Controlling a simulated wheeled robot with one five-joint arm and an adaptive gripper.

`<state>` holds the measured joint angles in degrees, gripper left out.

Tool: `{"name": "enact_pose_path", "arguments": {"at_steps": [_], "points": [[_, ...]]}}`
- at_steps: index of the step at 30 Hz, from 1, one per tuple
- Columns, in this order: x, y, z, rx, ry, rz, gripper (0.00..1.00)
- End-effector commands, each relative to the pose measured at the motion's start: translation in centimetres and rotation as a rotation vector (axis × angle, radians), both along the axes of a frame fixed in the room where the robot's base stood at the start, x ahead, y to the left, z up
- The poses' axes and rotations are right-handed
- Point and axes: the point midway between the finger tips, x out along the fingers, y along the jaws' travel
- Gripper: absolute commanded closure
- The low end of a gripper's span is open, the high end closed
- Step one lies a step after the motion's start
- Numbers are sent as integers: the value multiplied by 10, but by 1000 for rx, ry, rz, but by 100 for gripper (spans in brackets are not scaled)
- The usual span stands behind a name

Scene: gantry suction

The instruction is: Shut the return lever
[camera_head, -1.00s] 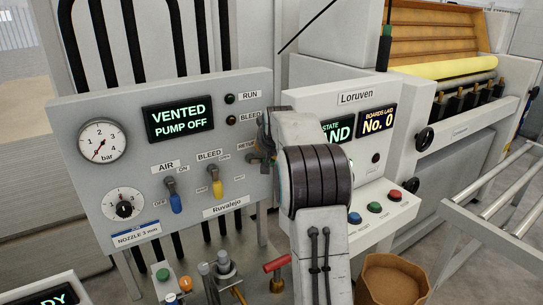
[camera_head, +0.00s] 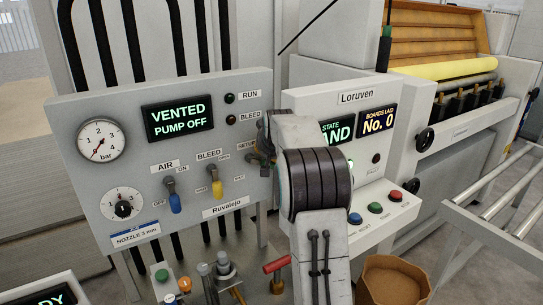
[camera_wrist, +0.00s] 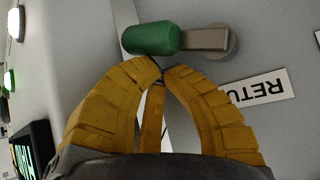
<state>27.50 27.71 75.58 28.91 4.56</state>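The return lever (camera_wrist: 155,39) has a green grip on a grey metal arm, which runs right to a round pivot on the panel. It lies nearly level across the top of the wrist view. The RETURN label (camera_wrist: 257,90) shows upside down and partly covered below the pivot. My gripper (camera_wrist: 161,71) has yellow fingers with their tips together, just below the green grip. Nothing shows between the tips; whether they touch the lever I cannot tell. In the head view, my arm and gripper cover most of the lever, beside the RETURN label (camera_head: 246,145).
The Ruvalejo panel (camera_head: 100,210) holds a gauge (camera_head: 101,140), a blue air lever (camera_head: 173,197) and a yellow bleed lever (camera_head: 216,187) left of my gripper. Its display (camera_head: 179,119) reads VENTED, PUMP OFF. The Loruven box (camera_head: 352,112) with buttons stands right, behind my arm.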

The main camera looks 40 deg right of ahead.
Motion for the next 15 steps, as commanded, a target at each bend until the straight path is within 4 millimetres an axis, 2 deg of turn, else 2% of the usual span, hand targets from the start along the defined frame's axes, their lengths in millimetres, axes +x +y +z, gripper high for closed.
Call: {"name": "enact_pose_path", "arguments": {"at_steps": [15], "points": [[0,0,-6,1,1,0,100]]}}
